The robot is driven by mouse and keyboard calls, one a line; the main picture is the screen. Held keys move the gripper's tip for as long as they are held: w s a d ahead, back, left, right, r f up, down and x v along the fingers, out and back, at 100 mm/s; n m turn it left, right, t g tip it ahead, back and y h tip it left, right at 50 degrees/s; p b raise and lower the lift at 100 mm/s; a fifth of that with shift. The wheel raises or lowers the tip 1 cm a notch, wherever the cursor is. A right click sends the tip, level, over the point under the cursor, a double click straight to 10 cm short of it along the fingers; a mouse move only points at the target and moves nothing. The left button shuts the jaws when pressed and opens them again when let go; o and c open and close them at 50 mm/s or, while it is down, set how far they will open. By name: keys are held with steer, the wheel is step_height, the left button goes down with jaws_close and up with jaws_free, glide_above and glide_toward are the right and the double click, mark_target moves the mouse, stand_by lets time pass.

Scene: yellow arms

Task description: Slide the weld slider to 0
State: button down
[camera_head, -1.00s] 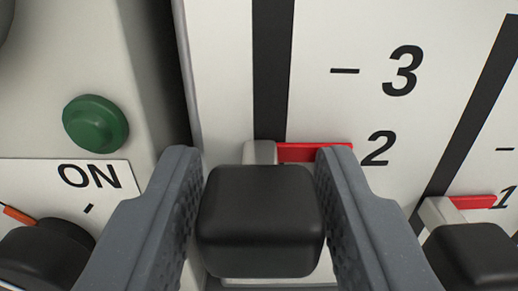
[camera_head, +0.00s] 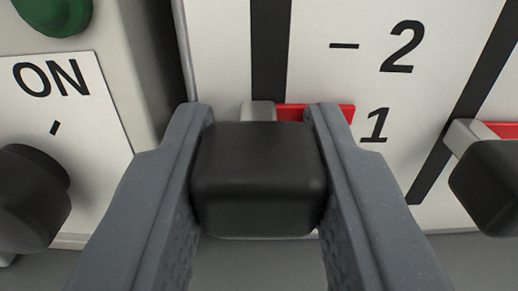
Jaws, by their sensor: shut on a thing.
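The slider's black knob (camera_head: 259,180) sits between the two grey fingers of my gripper (camera_head: 260,165), which is shut on its left and right sides. The slider's grey stem (camera_head: 258,111) runs into a dark vertical slot (camera_head: 270,50) in the white panel. Its red pointer (camera_head: 316,113) is just above and left of the number 1 (camera_head: 373,125). The number 2 (camera_head: 402,47) stands higher on the scale. No 0 mark shows; the knob and fingers cover the panel below. No label naming this slider is in view.
A second slider with a black knob (camera_head: 487,186) and red pointer (camera_head: 502,130) stands to the right, near my right finger. To the left are a black rotary knob (camera_head: 32,198), an ON label (camera_head: 52,78) and a green button (camera_head: 53,14).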

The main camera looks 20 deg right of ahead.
step_height(320, 180, down, 4)
steer(key=b, duration=0.3)
steer(key=shift+w+f, duration=0.1)
steer(key=c, duration=1.4)
jaws_free()
steer(key=shift+f, duration=0.1)
steer(key=shift+s+a+b, duration=0.15)
steer(key=shift+s+b, duration=0.5)
steer(key=b+v, duration=0.4)
steer(key=v, duration=0.8)
steer(key=shift+s, duration=0.25)
